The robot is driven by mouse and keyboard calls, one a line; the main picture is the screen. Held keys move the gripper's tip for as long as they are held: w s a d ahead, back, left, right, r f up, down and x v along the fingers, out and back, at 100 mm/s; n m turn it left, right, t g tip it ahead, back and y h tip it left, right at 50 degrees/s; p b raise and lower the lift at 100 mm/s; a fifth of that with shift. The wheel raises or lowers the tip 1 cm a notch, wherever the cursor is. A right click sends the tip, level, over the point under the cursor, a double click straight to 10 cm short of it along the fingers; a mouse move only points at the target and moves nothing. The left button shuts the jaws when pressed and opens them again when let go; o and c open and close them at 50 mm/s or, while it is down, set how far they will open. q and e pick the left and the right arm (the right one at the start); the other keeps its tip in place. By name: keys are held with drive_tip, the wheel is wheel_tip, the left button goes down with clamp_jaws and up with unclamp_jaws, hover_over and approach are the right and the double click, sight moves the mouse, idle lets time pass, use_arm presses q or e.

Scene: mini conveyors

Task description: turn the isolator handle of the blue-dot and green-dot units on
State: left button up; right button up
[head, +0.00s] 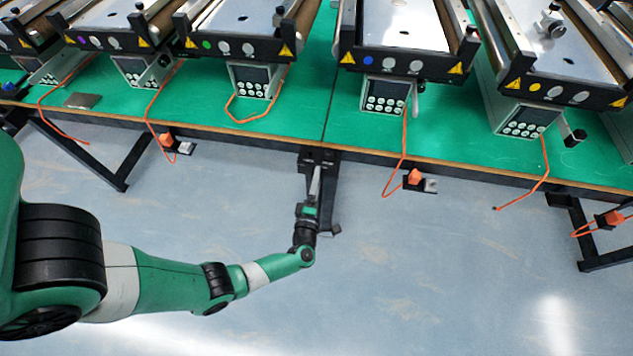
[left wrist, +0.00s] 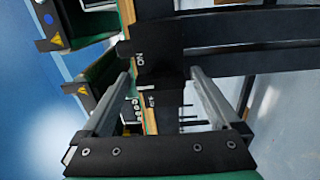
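The green-dot unit (head: 207,44) stands on the bench left of centre, with its keypad box (head: 254,81) below its front. The blue-dot unit (head: 368,60) stands right of centre, with its keypad box (head: 386,95) below; its blue dot also shows in the left wrist view (left wrist: 53,18). My left gripper (head: 316,175) is at the bench's front edge between these units. In the left wrist view it (left wrist: 160,75) is open, its fingers apart before a black plate (left wrist: 155,45) marked ON and OFF. I cannot make out a handle between the fingers. My right gripper is out of view.
Orange cables (head: 404,145) hang over the edge. Black bench legs (head: 95,160) stand below. The floor in front is clear.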

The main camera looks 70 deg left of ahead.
use_arm(q)
drive_tip(key=shift+d, duration=0.1)
drive_tip(key=p+v, duration=0.2)
drive_tip(key=v, duration=0.9)
drive_tip(key=shift+s+d, duration=0.2)
